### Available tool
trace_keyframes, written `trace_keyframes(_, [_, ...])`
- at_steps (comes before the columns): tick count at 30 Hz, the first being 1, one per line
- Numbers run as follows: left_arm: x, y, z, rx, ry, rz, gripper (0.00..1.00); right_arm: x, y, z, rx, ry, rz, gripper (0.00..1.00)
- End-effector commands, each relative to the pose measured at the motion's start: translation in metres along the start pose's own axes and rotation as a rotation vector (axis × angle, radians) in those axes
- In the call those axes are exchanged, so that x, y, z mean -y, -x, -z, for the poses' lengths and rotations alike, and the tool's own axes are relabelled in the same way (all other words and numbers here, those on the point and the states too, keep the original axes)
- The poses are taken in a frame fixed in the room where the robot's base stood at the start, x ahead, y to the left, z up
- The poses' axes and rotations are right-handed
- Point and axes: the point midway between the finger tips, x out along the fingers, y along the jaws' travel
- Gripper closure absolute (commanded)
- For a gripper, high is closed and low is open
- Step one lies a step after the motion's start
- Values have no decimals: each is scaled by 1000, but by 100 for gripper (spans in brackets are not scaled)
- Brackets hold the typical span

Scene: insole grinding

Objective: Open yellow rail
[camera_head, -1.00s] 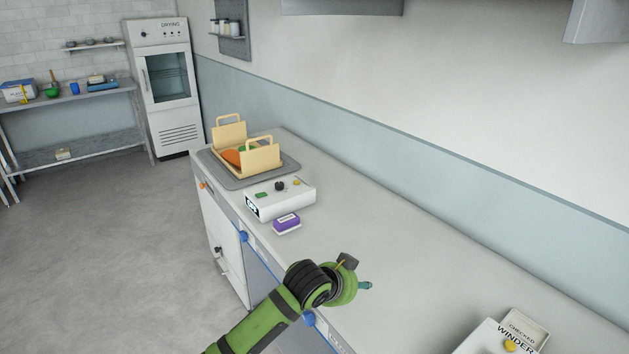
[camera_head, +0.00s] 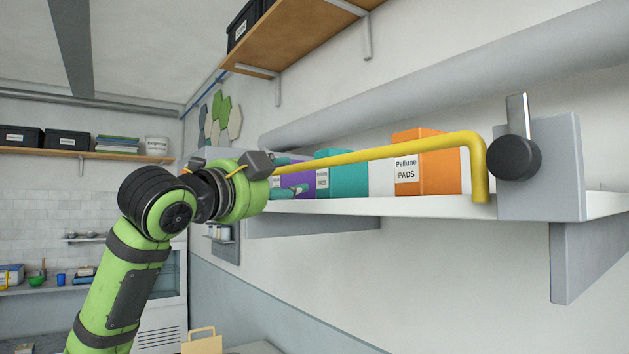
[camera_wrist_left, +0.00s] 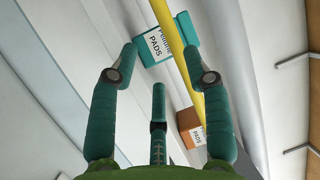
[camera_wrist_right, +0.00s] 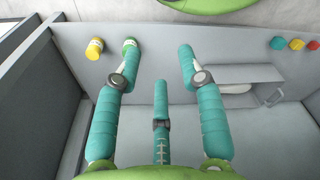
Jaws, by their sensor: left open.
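The yellow rail (camera_head: 380,152) runs along the front of a wall shelf and bends down at its right end, beside a grey bracket with a black knob (camera_head: 513,158). My left gripper (camera_head: 288,176) is open at the rail's left part, with teal fingers near it. In the left wrist view the rail (camera_wrist_left: 170,28) passes close to the right-hand finger of my left gripper (camera_wrist_left: 160,52); I cannot tell whether they touch. The rail's far left end is hidden behind my gripper. My right gripper (camera_wrist_right: 158,55) is open and empty, seen only in the right wrist view.
Behind the rail, the white shelf (camera_head: 400,206) holds an orange box (camera_head: 440,165), a teal box (camera_head: 335,180) and a purple box (camera_head: 297,181). A wooden shelf (camera_head: 305,45) hangs above.

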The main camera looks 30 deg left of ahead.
Motion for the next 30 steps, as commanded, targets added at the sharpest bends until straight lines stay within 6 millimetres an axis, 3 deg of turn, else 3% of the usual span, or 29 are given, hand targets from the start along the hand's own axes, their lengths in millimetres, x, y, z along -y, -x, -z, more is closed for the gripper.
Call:
trace_keyframes(5, [10,-9,-2,2,-5,8,51,-13,10,4,-4,0,-17,60])
trace_keyframes(14, [11,-54,-1,1,-4,7,51,-10,40,-22,40,-2,-12,60])
trace_keyframes(19, [8,-66,-2,3,-5,9,51,-10,44,-16,33,-2,-13,60])
trace_keyframes(27, [7,-67,-2,2,-5,11,51,-9,42,-1,7,-4,-11,60])
trace_keyframes(30, [7,-67,-2,2,-4,11,91,-5,42,0,6,-5,-7,60])
